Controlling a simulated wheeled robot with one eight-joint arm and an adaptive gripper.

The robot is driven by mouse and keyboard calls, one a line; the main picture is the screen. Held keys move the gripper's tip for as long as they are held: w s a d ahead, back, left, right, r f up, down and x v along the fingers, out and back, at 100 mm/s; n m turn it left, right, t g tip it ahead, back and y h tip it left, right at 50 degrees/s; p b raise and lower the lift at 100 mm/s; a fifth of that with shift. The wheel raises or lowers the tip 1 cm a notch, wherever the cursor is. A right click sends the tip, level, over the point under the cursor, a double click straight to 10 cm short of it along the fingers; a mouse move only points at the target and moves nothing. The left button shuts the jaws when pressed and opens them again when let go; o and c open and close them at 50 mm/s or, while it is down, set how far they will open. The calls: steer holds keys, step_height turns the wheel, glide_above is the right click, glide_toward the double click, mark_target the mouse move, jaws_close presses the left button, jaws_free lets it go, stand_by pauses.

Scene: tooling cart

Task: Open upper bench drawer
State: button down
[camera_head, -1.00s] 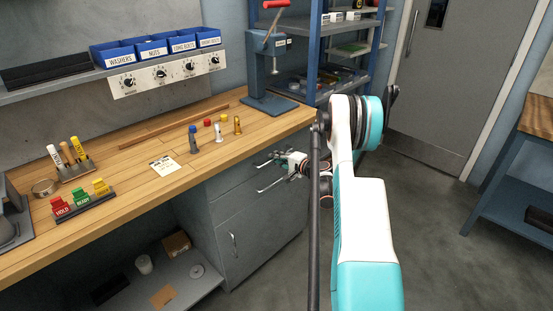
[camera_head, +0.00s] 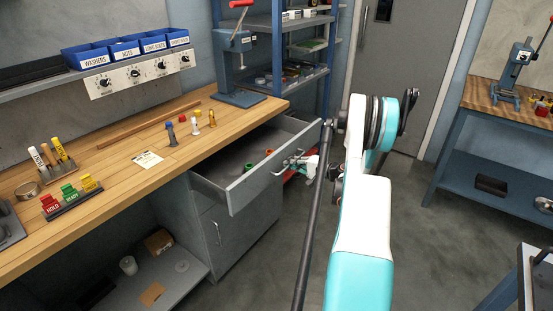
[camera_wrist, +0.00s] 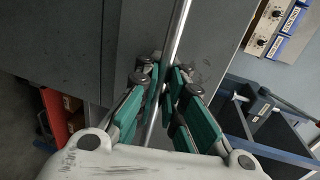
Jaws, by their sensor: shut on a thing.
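The upper bench drawer (camera_head: 243,190) is pulled well out from under the wooden bench top, and its inside shows. A few small items lie in it, among them a green one (camera_head: 248,167) and an orange one (camera_head: 269,152). My gripper (camera_head: 290,163) is at the drawer's front face. In the wrist view my gripper (camera_wrist: 168,95) has its teal-padded fingers shut around the drawer's bar handle (camera_wrist: 178,30), which runs between them. The drawer front (camera_wrist: 140,45) is close behind the fingers.
A lower cabinet door (camera_head: 222,235) with its own handle is shut below the drawer. The bench top (camera_head: 120,165) holds small coloured pieces, a card and a label rack. Open floor (camera_head: 420,240) lies to the right, before another bench (camera_head: 490,165).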

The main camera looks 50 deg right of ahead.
steer(key=shift+f+v, duration=0.25)
steer(key=shift+v, duration=1)
steer(key=shift+f+v, duration=0.25)
steer(key=shift+v, duration=1)
steer(key=shift+s, duration=0.1)
steer(key=c, duration=2)
jaws_free()
steer(key=shift+s+d, duration=0.1)
steer(key=v, duration=1.2)
